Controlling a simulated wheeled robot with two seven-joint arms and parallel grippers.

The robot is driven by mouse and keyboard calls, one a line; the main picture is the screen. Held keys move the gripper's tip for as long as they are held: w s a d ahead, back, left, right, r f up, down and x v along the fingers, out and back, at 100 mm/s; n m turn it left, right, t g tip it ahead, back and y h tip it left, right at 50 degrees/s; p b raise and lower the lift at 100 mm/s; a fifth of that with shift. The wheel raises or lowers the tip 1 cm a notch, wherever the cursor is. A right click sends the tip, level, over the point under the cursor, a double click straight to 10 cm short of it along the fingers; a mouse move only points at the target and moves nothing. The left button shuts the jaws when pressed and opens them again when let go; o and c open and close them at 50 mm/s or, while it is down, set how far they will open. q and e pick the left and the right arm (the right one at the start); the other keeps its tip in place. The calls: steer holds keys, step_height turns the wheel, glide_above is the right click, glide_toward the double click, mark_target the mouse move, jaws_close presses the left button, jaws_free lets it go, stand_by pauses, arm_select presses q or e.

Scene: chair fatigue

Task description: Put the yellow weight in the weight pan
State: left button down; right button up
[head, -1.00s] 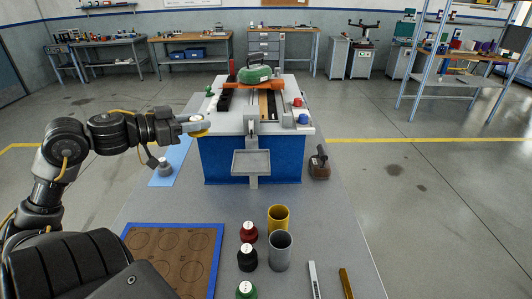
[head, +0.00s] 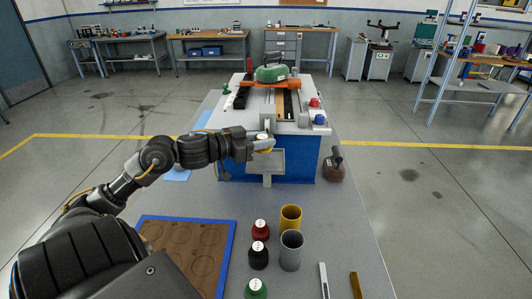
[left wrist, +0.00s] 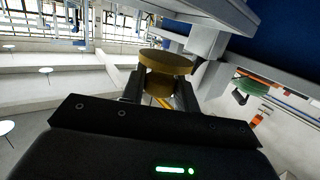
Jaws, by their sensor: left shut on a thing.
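The yellow weight (head: 265,150) is held in my left gripper (head: 258,142). It also shows in the left wrist view, a brass-yellow disc shape (left wrist: 166,62) between the fingers of my left gripper (left wrist: 163,85). The weight pan (head: 270,162) is a square grey tray on the front of the blue-and-white machine. In the head view the weight overlaps the pan's upper edge; I cannot tell its height above the pan, and no contact shows. My right gripper is not in view.
A brown board with a blue rim (head: 231,235) lies at the front left. Red (head: 260,230), black (head: 258,257) and green (head: 255,289) weights stand beside yellow (head: 291,216) and grey (head: 290,252) cylinders. A brown object with a dark handle (head: 334,168) stands right of the machine.

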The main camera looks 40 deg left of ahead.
mark_target(266, 161)
arm_select(q)
steer(key=shift+w+d+f, duration=0.2)
steer(key=shift+w+f, duration=0.1)
steer(key=shift+f, duration=0.1)
steer(key=shift+w+d+f, duration=0.15)
steer(key=shift+f, duration=1.6)
steer(key=shift+f, duration=0.1)
steer(key=c, duration=1.1)
jaws_free()
steer(key=shift+o, duration=0.2)
steer(key=v, duration=1.2)
